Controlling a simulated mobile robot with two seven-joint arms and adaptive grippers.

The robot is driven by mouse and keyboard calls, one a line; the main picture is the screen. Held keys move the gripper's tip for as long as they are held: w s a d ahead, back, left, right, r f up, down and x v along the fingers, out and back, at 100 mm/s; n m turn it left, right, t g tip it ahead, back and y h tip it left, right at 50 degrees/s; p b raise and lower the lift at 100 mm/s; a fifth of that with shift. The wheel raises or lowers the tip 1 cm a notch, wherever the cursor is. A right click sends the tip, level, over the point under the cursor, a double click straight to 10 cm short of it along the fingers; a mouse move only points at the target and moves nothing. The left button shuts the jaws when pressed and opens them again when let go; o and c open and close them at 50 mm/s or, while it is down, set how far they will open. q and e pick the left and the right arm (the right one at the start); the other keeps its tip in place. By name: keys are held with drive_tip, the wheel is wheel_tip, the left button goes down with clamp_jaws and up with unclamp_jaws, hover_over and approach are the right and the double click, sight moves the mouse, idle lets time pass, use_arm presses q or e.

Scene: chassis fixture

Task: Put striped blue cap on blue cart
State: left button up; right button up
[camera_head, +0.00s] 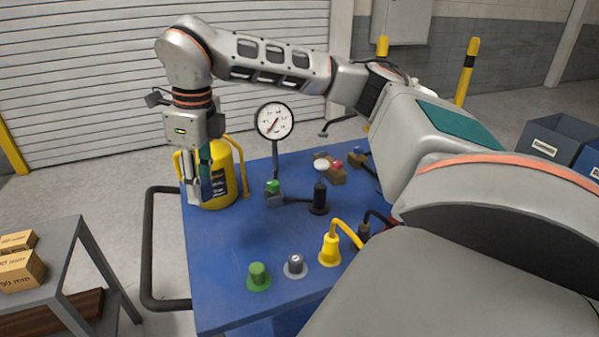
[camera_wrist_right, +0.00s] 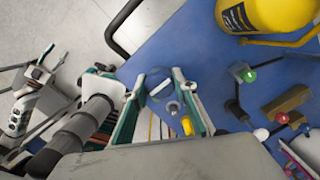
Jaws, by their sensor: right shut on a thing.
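The blue cart (camera_head: 222,268) stands in front of me with several items on its top; its blue top also shows in the right wrist view (camera_wrist_right: 180,55). My right gripper (camera_head: 200,190) reaches across from the right and points down, in front of the yellow canister at the cart's back left. In the right wrist view, my right gripper (camera_wrist_right: 160,88) is shut on the striped blue cap (camera_wrist_right: 158,84), blue with a pale stripe. The cap appears raised over the cart top. My left gripper (camera_wrist_right: 50,62) shows small at the left of the wrist view; its fingers are unclear.
The yellow canister (camera_head: 222,182) is close beside the right gripper. A gauge (camera_head: 275,121) stands behind. A green cap (camera_head: 258,277), grey cap (camera_head: 295,266) and yellow cap (camera_head: 330,250) line the front. The cart's left-middle top is clear. A grey shelf (camera_head: 60,255) stands left.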

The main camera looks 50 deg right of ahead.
drive_tip(key=shift+s+f, duration=0.15)
drive_tip(key=shift+s, duration=0.1)
drive_tip(key=f, duration=0.3)
drive_tip(key=shift+s+f, duration=0.15)
drive_tip(key=shift+s, duration=0.05)
hover_over(218, 263)
drive_tip(key=f, duration=1.1)
drive_tip(key=shift+s+d+f, duration=0.15)
drive_tip(key=shift+d+f, duration=0.05)
drive_tip(key=shift+f, duration=2.5)
use_arm(q)
drive_tip(key=shift+s+f, duration=0.5)
drive_tip(key=shift+s, duration=0.15)
